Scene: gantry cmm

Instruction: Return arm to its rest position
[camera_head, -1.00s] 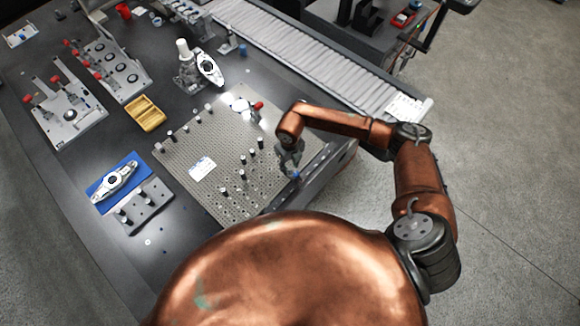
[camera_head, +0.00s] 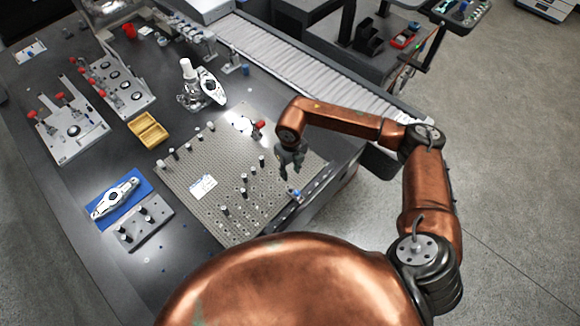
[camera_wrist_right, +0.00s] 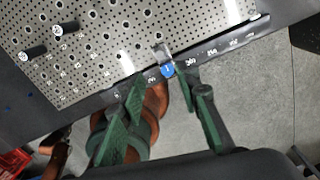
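My right arm (camera_head: 345,120) comes in from the right and bends over the front right part of the perforated plate (camera_head: 215,212). Its gripper (camera_head: 287,177) points down, open, above the plate's right edge. In the right wrist view the two green-dark fingers (camera_wrist_right: 160,88) are spread apart with nothing held. A small blue-topped piece (camera_head: 296,193) sits on the marked rail below the gripper. In the wrist view this blue piece (camera_wrist_right: 168,71) shows just beyond the gap between the fingertips. My left arm and gripper are not in view.
Several black posts with light tops stand on the plate. A blue mat (camera_head: 137,185) with a white-grey part, a yellow box (camera_head: 147,129) and fixtures with red knobs (camera_head: 68,120) lie to the left. A roller conveyor (camera_head: 300,68) runs behind. Floor is open at right.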

